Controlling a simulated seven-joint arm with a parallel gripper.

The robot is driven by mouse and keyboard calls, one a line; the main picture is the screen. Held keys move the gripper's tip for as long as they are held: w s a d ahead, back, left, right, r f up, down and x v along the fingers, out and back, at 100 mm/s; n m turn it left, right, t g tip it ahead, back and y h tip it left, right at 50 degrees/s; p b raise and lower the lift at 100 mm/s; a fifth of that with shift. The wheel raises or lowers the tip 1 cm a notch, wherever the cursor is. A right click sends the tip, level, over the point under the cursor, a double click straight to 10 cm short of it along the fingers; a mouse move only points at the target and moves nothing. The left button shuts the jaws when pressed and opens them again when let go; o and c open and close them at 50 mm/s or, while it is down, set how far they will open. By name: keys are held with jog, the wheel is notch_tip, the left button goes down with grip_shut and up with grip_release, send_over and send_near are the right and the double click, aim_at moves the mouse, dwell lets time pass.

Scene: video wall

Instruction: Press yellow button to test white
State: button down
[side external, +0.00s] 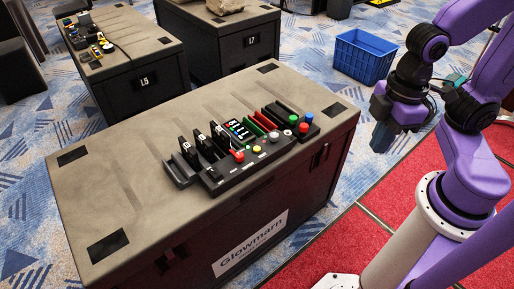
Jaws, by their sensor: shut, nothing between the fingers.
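A dark control panel (226,178) lies on top of the nearest grey-topped case. On its front part is a small yellow button (257,149). A red button (239,157) sits to the left of the yellow one, and a small white button (273,137) to its right. Black upright modules (204,144) with white labels stand behind the buttons. My gripper (379,146) is shut and empty, pointing down in the air to the right of the case, well apart from the panel.
The case top (120,190) is bare at left. Two more cases (135,75) (228,40) and a blue crate (363,57) stand behind.

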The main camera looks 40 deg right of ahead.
jog(key=w+a+f+t+y, duration=0.1)
jog(key=w+a+f, duration=0.15)
jog(key=w, duration=0.25)
jog(key=w+a+f+y, duration=0.1)
jog(key=w+a, duration=0.3)
jog(key=m+t+h, duration=0.1)
jog(key=t, duration=0.7)
send_over(259, 150)
notch_tip(259, 150, down, 12)
jog(key=shift+f, duration=0.15)
jog(key=shift+f, duration=4.35)
jog(key=shift+f, duration=0.1)
jog(key=shift+f, duration=0.3)
